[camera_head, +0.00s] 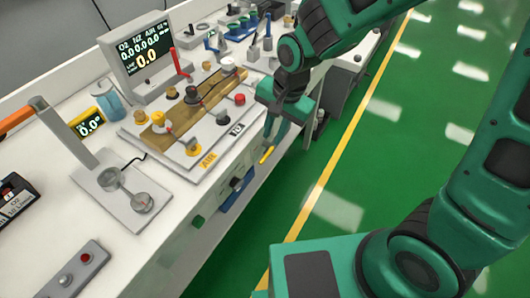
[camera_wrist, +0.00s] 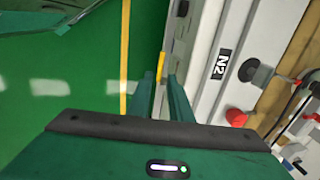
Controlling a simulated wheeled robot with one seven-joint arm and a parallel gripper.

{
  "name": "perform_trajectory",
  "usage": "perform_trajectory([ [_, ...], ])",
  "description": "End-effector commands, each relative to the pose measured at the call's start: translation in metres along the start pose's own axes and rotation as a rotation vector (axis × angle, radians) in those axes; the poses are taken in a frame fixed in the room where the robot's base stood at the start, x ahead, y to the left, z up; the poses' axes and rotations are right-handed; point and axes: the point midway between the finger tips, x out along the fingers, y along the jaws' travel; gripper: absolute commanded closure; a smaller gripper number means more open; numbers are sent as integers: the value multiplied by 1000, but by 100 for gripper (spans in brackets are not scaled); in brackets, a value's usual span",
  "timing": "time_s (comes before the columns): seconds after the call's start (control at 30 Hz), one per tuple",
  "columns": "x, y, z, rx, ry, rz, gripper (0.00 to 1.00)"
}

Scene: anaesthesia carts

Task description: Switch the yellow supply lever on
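The yellow supply lever (camera_head: 267,154) sticks out from the front side of the cart, below the panel edge by the N2 label. In the wrist view the yellow lever (camera_wrist: 161,58) shows just beyond my fingertips, in line with the gap between them. My gripper (camera_head: 271,141) points down in front of the cart's front side, close to the lever. In the wrist view my gripper (camera_wrist: 160,76) has its two fingers apart with nothing clearly held between them. Whether a finger touches the lever cannot be told.
A blue lever (camera_head: 237,184) and a green knob (camera_head: 198,221) are on the same front side, further left. The panel above carries an N2 label (camera_wrist: 222,64), a red knob (camera_wrist: 236,117) and a yellow AIR label (camera_head: 207,160). The green floor right of the cart is clear.

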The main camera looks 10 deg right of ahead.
Motion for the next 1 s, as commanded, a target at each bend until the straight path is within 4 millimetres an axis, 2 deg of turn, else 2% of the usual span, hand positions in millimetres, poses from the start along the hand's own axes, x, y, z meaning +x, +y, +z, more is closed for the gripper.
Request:
perform_trajectory([
  [0.23, 20, -4, 5, 4, -6, -1, 82],
  [0.7, 89, -3, 5, 3, -5, -1, 82],
  [1.0, 108, -4, 4, 4, -4, -4, 82],
])
